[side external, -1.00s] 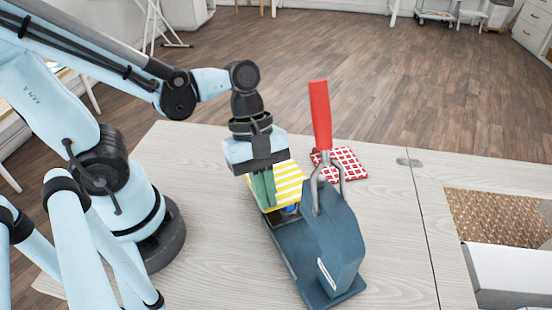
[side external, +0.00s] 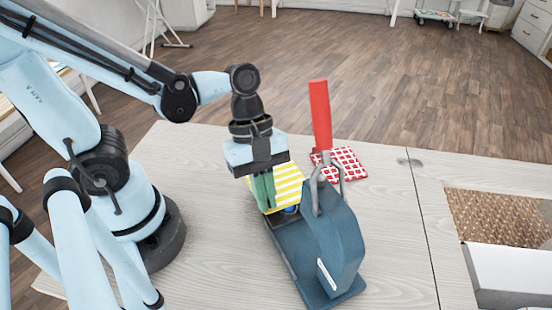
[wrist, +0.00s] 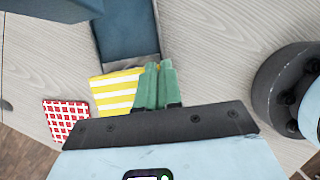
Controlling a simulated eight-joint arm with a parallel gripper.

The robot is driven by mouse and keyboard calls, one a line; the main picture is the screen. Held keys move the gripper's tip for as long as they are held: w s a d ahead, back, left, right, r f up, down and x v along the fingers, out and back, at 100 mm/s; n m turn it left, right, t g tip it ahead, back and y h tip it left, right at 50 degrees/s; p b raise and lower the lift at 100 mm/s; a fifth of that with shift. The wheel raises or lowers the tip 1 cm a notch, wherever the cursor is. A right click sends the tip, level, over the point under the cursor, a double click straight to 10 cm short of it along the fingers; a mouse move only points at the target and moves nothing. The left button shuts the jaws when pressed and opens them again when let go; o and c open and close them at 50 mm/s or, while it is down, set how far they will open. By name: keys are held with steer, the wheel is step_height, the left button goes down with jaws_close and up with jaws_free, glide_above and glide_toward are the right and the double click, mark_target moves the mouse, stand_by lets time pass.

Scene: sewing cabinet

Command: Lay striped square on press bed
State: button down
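In the wrist view the fingers (wrist: 158,84) pinch one side of the striped square (wrist: 116,91), which lies against the end of the press bed (wrist: 128,36). Whether the square rests fully on the bed cannot be told. The press's red handle (side external: 320,115) stands up.
A red and white checked square (side external: 346,163) lies on the table behind the press; the wrist view shows it too (wrist: 63,117). A woven-bottomed recess (side external: 495,218) is at the right. The table (side external: 395,235) between is clear.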

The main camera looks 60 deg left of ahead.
steer(key=c, duration=1.2)
jaws_free()
steer(key=shift+v, duration=6.05)
steer(key=w+a+f+m+t+y, duration=0.1)
steer(key=w+a+m+t, duration=0.1)
steer(key=m, duration=0.3)
steer(key=w+a+f+m+t+y, duration=0.1)
steer(key=w+a+m+t+y, duration=0.1)
steer(key=m, duration=0.3)
steer(key=w+a+f+m+t+y, duration=0.1)
steer(key=w+a+f+m+t, duration=0.1)
steer(key=m, duration=0.4)
steer(key=shift+w+t, duration=0.6)
steer(key=shift+t, duration=0.4)
